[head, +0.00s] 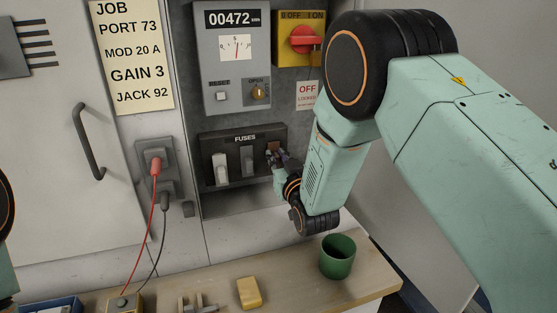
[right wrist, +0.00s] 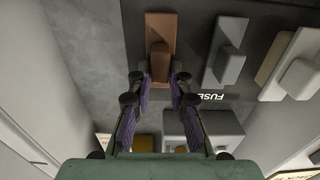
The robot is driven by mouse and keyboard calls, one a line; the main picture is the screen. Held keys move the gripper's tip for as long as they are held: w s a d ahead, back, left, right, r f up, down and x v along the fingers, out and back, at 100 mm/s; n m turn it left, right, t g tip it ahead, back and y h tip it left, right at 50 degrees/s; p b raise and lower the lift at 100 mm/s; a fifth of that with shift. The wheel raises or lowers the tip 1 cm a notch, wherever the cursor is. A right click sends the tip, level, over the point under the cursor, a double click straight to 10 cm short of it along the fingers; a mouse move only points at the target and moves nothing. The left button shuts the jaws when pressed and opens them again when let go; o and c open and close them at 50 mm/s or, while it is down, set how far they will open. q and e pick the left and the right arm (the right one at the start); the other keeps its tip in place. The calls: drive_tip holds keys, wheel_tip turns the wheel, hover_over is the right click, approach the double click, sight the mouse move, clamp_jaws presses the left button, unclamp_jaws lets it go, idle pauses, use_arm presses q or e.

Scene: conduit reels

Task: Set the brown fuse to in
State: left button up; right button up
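The brown fuse (right wrist: 161,32) is at the end of the fuse row, on a dark panel marked FUSES (head: 213,148). In the head view the brown fuse (head: 272,147) is partly hidden by my right gripper (head: 278,160). In the right wrist view my right gripper (right wrist: 160,80) is open, with its fingertips to either side of the brown fuse's protruding handle and visible gaps on both sides. I cannot tell how deep the fuse sits. My left gripper is out of view.
Beside the brown fuse are a grey fuse (head: 247,160) and a white fuse (head: 222,170). Above are a meter (head: 213,55) and a red rotary switch (head: 303,40). A green cup (head: 337,257) and a yellow block (head: 249,293) stand on the bench below.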

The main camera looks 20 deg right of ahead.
drive_tip(key=o, duration=0.4)
drive_tip(key=shift+w+f, duration=0.1)
drive_tip(key=s, duration=1.2)
drive_tip(key=shift+d, duration=0.2)
